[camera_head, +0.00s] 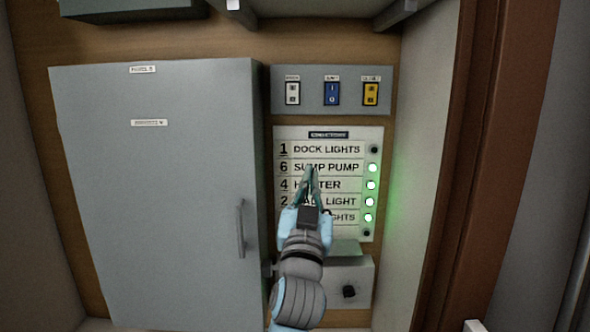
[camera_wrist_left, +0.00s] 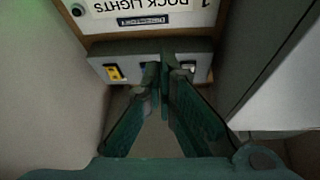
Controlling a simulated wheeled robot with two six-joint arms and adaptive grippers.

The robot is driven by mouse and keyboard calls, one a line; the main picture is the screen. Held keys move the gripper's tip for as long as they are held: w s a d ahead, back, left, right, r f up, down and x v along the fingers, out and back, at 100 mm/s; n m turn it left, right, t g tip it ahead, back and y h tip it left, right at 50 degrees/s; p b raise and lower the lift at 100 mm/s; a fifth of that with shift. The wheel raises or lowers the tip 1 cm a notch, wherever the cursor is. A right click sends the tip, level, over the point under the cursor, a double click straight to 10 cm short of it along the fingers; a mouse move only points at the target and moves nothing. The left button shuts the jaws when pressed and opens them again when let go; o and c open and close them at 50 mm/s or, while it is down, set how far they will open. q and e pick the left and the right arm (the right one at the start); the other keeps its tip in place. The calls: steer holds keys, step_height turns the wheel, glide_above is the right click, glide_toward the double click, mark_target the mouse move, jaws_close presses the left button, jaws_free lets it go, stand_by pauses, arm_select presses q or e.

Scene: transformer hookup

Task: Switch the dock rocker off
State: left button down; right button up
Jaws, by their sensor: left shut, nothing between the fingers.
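The rocker panel (camera_head: 317,88) is a grey strip with a white rocker (camera_head: 292,93), a blue rocker (camera_head: 332,93) and a yellow rocker (camera_head: 370,94). The small label over the white one seems to read DOCK, but is blurred. My left gripper (camera_head: 312,170) is shut and empty, its tips below the panel in the picture, over the directory board. In the left wrist view, upside down, the shut fingertips (camera_wrist_left: 164,66) overlap the panel between the yellow rocker (camera_wrist_left: 114,72) and the white rocker (camera_wrist_left: 188,66), hiding most of the blue one. Contact cannot be told. My right gripper is out of view.
The directory board (camera_head: 328,159) has a dark lamp (camera_head: 374,150) beside DOCK LIGHTS and several green lamps below. A large grey cabinet door (camera_head: 160,190) with a handle stands left. A grey box with a black knob (camera_head: 348,291) is below. A side wall closes the right.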

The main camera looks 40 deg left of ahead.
mark_target(295, 101)
arm_select(q)
steer(key=s+r+n+y, duration=0.2)
steer(key=s+r+y, duration=0.1)
steer(key=r, duration=0.5)
steer(key=shift+s+a+r+n+t, duration=0.2)
steer(key=shift+s+r+n+t, duration=0.1)
steer(key=shift+s, duration=0.4)
steer(key=p+x, duration=0.1)
steer(key=x, duration=0.3)
steer(key=f+p+x, duration=0.1)
steer(key=x, duration=0.3)
steer(key=w+p+x, duration=0.1)
steer(key=x, duration=0.3)
steer(key=shift+a+f, duration=0.2)
steer(key=shift+a, duration=0.3)
steer(key=shift+w+a+f, duration=0.1)
steer(key=shift+w+a, duration=0.15)
steer(key=shift+w, duration=0.15)
